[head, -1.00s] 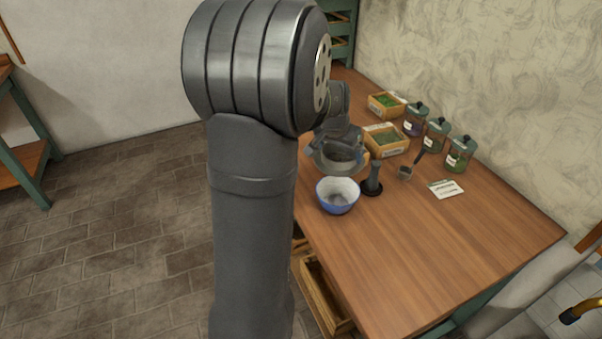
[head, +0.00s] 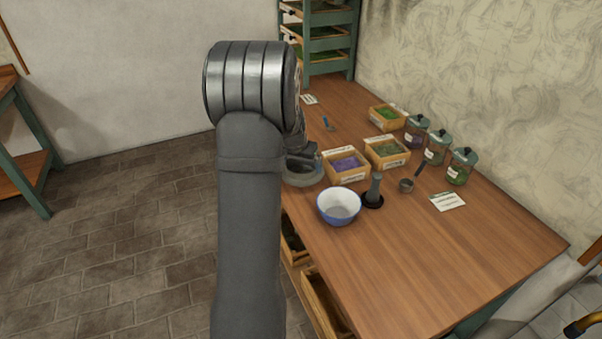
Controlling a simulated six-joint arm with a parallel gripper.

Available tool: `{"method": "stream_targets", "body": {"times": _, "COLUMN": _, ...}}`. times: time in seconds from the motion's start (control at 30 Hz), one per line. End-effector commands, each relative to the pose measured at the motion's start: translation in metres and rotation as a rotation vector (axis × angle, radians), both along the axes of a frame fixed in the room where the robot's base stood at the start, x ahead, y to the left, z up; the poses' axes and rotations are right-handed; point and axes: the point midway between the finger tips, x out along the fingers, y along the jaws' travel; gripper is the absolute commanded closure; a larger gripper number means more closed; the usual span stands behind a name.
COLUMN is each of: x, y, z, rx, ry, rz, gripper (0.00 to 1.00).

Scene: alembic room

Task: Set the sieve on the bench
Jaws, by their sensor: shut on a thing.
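The sieve (head: 302,178) is a round grey pan shape at the left edge of the bench (head: 440,255), beside the purple-filled box. My gripper (head: 303,163) is right over it and shut on it. My arm covers the sieve's left part, and the fingertips are hard to make out. I cannot tell whether the sieve touches the bench top or hangs just above it.
A blue-and-white bowl (head: 339,206) and a dark pestle-like tool (head: 374,191) stand close in front of the sieve. A purple-filled box (head: 346,166) is just right of it. The front of the bench is clear.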

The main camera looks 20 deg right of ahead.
Motion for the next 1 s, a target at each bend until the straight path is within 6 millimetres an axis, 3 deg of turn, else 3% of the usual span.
{"method": "stream_targets", "body": {"times": 0.3, "x": 0.000, "y": 0.001, "z": -0.038, "rx": 0.001, "ry": 0.003, "rz": 0.000, "gripper": 0.33}}
{"method": "stream_targets", "body": {"times": 0.67, "x": 0.000, "y": 0.000, "z": -0.043, "rx": 0.000, "ry": 0.000, "rz": 0.000, "gripper": 0.33}}
{"method": "stream_targets", "body": {"times": 0.7, "x": 0.000, "y": 0.000, "z": -0.044, "rx": 0.001, "ry": 0.001, "rz": 0.000, "gripper": 0.06}}
{"method": "stream_targets", "body": {"times": 0.73, "x": 0.000, "y": 0.000, "z": -0.043, "rx": 0.001, "ry": 0.001, "rz": 0.000, "gripper": 0.00}}
{"method": "stream_targets", "body": {"times": 1.0, "x": 0.000, "y": 0.000, "z": -0.041, "rx": 0.000, "ry": 0.000, "rz": 0.000, "gripper": 0.00}}
